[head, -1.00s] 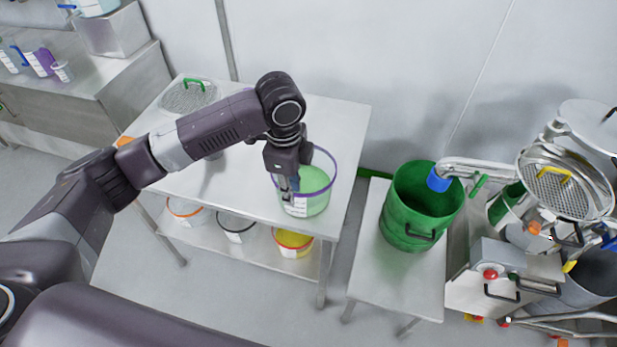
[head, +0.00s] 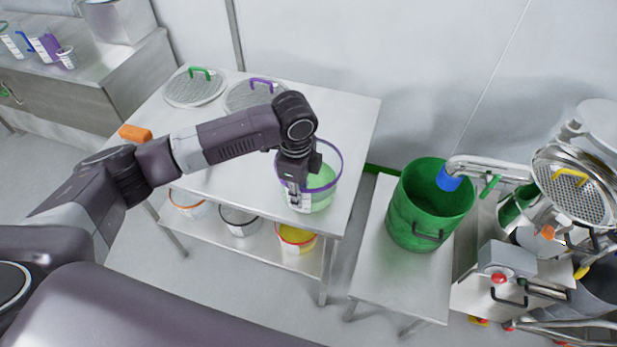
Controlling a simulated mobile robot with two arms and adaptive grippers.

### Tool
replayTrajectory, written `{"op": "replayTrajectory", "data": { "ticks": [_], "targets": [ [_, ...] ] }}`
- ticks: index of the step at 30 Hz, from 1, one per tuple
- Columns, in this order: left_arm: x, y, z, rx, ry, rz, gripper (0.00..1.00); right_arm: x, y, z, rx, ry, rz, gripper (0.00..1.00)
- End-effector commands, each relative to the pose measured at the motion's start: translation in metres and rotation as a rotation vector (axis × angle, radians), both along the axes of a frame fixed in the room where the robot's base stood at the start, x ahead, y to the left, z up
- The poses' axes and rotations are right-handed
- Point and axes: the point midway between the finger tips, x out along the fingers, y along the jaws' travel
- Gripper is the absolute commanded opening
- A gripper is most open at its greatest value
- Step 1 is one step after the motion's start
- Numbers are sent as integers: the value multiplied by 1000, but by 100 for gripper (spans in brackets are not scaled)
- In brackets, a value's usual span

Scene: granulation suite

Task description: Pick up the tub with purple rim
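The tub with the purple rim (head: 326,192) stands upright on the steel table, near its front right corner. It is translucent, with pale green contents and a white label. My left gripper (head: 296,199) points down at the tub's left front side and overlaps its rim and wall. The wrist hides part of the rim. The fingers are small and partly merged with the label, so I cannot tell whether they are closed on the wall. My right gripper is not in view.
The steel table (head: 350,125) also bears a green-handled lid (head: 194,90), a purple-handled lid (head: 243,97) and an orange object (head: 135,132). Several tubs stand on its lower shelf. A green drum (head: 405,215) stands on a bench to the right, beside piped machinery.

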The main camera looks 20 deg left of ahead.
Motion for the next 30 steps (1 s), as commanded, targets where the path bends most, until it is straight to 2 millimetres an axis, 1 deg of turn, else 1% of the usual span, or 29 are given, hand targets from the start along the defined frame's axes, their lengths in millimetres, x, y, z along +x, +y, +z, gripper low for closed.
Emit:
{"op": "replayTrajectory", "data": {
  "ticks": [1,4,8,14,18,20,30],
  "targets": [
    [0,-1,-5,1,4,0,22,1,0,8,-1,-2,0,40],
    [1,-1,-19,0,2,0,22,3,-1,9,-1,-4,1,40],
    [2,0,-26,0,0,0,22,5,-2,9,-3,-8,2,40],
    [2,0,-27,0,-1,0,21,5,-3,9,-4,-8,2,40],
    [2,0,-27,0,-1,-1,6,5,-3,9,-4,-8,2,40],
    [2,0,-27,0,-1,0,0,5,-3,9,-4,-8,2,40],
    [2,0,-26,0,-1,0,0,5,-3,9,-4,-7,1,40]
  ]
}}
